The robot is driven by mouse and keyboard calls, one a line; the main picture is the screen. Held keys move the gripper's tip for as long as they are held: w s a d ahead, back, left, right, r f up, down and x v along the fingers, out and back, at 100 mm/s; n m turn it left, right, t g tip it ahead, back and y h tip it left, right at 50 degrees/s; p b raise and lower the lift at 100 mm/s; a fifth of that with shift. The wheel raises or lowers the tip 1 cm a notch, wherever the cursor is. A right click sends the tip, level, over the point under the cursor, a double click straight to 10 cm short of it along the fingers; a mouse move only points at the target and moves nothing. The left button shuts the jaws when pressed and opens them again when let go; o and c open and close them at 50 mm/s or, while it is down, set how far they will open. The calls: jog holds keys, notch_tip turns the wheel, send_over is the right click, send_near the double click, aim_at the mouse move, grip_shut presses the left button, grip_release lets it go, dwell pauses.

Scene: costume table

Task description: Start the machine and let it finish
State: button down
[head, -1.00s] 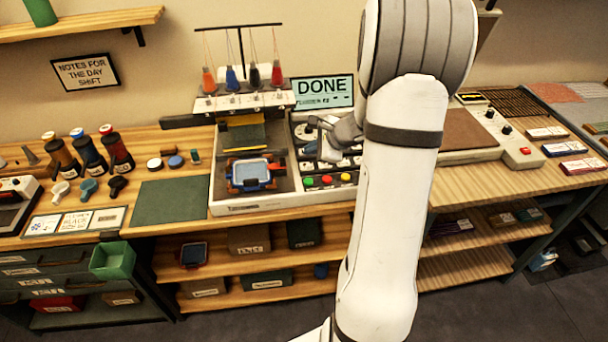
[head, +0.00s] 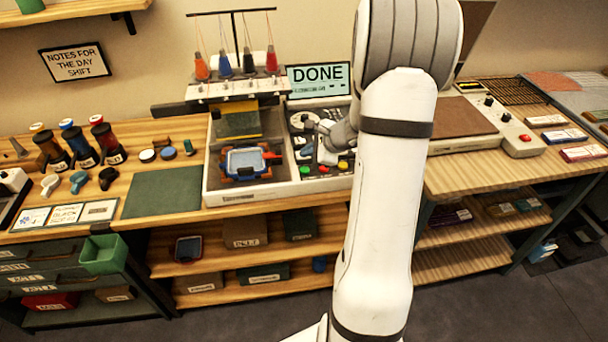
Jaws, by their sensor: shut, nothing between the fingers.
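The machine (head: 212,193) is a white-framed embroidery unit on the wooden bench, with orange, blue, black and red thread cones on top. Its screen (head: 318,80) reads "DONE". A blue and orange hoop frame (head: 248,162) lies in its left bay under the needle head. A control panel with red, yellow and green buttons (head: 319,169) is at its front right. My gripper (head: 322,146) is shut and empty over the panel, just behind the buttons. My arm and hand hide part of the panel. I cannot tell whether the fingertips touch anything.
A dark green mat (head: 162,193) lies left of the machine, with ink bottles (head: 78,143) and stamps beyond it. A heat-press-like unit (head: 462,125) stands to the right. A green bin (head: 104,254) hangs at the bench's lower left front.

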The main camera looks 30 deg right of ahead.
aim_at(308, 171)
jog(key=shift+f+b, duration=1.3)
jog(key=shift+f, duration=0.3)
jog(key=shift+f, duration=0.15)
dwell(0.7)
jog(key=shift+f+b, duration=0.3)
jog(key=shift+b, duration=0.3)
